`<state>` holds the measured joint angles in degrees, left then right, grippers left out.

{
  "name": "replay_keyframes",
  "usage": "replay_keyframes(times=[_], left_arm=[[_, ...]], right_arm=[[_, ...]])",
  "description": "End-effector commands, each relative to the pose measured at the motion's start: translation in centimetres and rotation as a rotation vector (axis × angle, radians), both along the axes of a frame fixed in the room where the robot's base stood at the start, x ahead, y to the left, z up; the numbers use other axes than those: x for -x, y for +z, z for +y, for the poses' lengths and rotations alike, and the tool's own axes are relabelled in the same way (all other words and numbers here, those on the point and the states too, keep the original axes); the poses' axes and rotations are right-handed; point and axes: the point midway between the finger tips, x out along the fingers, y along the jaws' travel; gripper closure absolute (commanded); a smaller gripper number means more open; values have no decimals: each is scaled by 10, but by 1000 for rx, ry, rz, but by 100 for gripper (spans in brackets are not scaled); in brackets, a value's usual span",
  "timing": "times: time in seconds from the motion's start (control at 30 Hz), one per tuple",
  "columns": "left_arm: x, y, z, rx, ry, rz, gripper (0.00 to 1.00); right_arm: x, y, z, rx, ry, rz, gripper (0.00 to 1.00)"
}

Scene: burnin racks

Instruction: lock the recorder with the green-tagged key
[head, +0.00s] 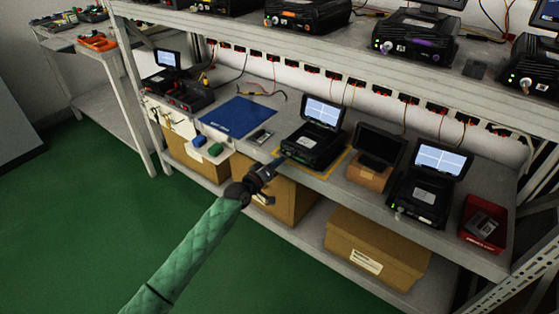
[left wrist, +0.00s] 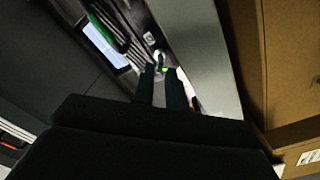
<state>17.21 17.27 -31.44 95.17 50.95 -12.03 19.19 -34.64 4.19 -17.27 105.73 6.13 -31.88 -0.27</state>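The recorder (head: 312,146) is a black box with a lit, tilted-up screen, standing on a yellow-edged mat on the bench. My left gripper (head: 281,161) is at its front left corner. The left wrist view shows the recorder's lit screen (left wrist: 104,43) and a round silver lock (left wrist: 158,56) just beyond my left fingertips (left wrist: 161,72). The two dark fingers have a narrow gap between them. A small bit of green shows at the tips; I cannot tell whether it is the key's tag or whether the key is held. My right gripper is out of view.
A blue mat (head: 237,115) and small blue and green blocks (head: 206,146) lie left of the recorder. A dark screen on a brown block (head: 369,176), another recorder (head: 422,197) and a red bin (head: 485,222) stand to the right. The upper shelf (head: 335,57) overhangs the bench.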

Motion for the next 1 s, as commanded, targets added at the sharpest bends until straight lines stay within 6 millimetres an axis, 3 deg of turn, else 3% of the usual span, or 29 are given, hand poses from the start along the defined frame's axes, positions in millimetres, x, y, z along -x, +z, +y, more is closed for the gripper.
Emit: replay_keyframes(times=[0.2,0.4,1.0], left_arm=[[28,-1,22,0,1,1,86],[42,0,33,1,0,1,86],[44,0,35,-5,0,-4,86]], right_arm=[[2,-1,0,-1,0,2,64],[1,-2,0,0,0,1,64],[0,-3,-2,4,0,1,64]])
